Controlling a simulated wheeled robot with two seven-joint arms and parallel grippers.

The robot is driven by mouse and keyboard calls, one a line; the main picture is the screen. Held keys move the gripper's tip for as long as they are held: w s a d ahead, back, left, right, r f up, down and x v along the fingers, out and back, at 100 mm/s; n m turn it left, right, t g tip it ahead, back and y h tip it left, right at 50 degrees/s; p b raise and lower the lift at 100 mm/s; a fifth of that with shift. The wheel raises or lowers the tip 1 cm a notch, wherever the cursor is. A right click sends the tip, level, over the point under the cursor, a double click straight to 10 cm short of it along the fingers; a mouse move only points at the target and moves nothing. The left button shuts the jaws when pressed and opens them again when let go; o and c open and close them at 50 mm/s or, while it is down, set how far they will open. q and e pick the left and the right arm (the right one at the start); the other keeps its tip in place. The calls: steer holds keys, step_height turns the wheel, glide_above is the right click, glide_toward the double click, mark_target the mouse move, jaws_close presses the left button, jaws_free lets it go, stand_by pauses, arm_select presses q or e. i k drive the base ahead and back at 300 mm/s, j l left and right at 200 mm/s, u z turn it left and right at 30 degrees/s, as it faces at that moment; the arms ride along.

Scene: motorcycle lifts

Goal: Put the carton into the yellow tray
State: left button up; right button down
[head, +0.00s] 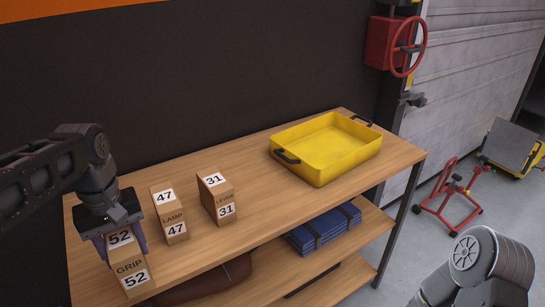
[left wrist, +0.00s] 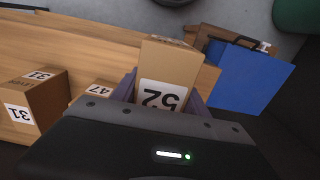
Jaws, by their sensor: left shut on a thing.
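The yellow tray (head: 345,172), with dark handles, sits empty on the right part of the wooden top. My left gripper (head: 122,240) is over the left end of the bench, pointing down. It is shut on a brown carton marked 52 GRIP (head: 130,267), its fingers on either side of it. In the left wrist view the 52 carton (left wrist: 168,70) is between the fingers. I cannot tell whether it touches the wood. Carton 47 LAMP (head: 168,215) and carton 31 LEVER (head: 216,199) stand to its right. My right gripper is out of view.
The wooden top (head: 255,215) is clear between carton 31 and the tray. Blue folded items (head: 325,228) and a brown bag (head: 210,280) lie on the shelf below. A dark wall is behind; a red wheel (head: 407,45) is at the upper right.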

mark_target(312, 159)
steer(key=i+l+z, duration=0.2)
steer(key=z, duration=0.4)
steer(key=i+z, duration=0.1)
steer(key=i, duration=0.55)
steer(key=i+l, duration=0.1)
steer(key=i, duration=0.25)
steer(key=i+l+u, duration=0.15)
steer(key=i, duration=0.25)
